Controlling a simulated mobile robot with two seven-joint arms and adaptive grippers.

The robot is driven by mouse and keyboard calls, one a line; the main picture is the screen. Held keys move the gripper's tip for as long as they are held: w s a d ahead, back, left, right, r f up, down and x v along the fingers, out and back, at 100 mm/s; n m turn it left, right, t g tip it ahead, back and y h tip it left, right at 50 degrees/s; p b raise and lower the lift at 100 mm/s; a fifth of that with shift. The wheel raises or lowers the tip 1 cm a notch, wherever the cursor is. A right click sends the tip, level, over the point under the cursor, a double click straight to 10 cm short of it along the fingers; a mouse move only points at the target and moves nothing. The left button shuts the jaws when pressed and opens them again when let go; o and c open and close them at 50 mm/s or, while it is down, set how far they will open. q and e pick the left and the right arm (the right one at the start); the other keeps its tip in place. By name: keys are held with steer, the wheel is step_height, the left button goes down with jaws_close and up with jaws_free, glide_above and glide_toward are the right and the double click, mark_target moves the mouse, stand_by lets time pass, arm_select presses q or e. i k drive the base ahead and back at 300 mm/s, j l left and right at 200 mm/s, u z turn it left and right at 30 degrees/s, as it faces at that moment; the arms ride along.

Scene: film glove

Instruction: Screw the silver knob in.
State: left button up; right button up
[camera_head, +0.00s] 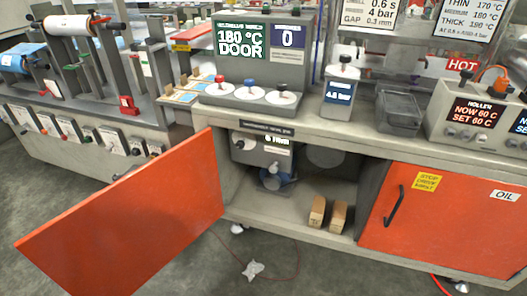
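The cabinet under the bench is open, and its orange door (125,222) is swung out to the left. Inside, a grey unit (262,148) with a small lit display hangs at the upper left. A dark round knob (238,144) shows on its left face. Below it is a rounded silver-blue part (274,181) with a pale end; this may be the silver knob, but it is too small and shaded to tell. I cannot tell how far any knob is screwed in. Neither of my grippers is in view.
Two wooden blocks (318,212) stand at the cabinet's front edge. A closed orange door (445,222) marked OIL is on the right. A console (251,93) reading 180 °C DOOR stands above. A crumpled white thing (253,270) and a thin red cable lie on the floor.

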mark_target(273, 169)
steer(key=i+l, duration=0.15)
steer(key=l, duration=0.2)
steer(key=i+l+u, duration=0.1)
steer(key=l, duration=0.25)
steer(key=i+l, duration=0.2)
steer(key=l, duration=0.2)
steer(key=i+l, duration=0.15)
steer(key=l, duration=0.2)
steer(key=u, duration=0.05)
